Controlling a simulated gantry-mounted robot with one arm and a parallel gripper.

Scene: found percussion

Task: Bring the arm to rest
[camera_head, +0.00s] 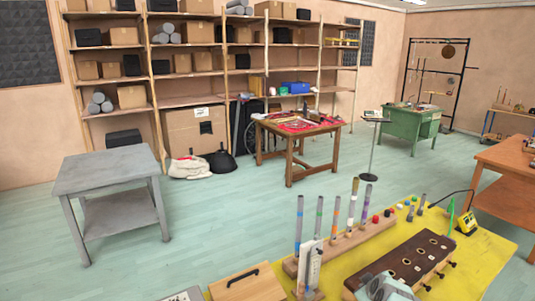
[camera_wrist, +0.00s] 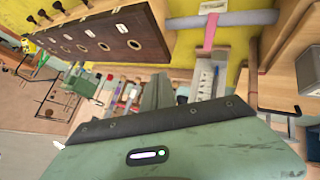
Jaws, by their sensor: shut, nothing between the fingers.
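My gripper (camera_wrist: 160,88) shows in the wrist view, with its grey-green body along the bottom edge. Its fingers are shut and empty. In the head view, a grey-green part of my arm shows at the bottom edge, in front of the dark wooden box (camera_head: 419,262); the fingertips cannot be made out there. The same dark box, with a row of round holes, shows at the upper left of the wrist view (camera_wrist: 115,42), apart from the fingers.
A wooden rack (camera_head: 348,241) with several upright tubes stands on the yellow mat (camera_head: 487,255). A wooden board with a black handle (camera_head: 248,281) and a white upright card (camera_head: 311,265) are near the front. A grey table (camera_head: 112,172) stands left; open floor lies behind.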

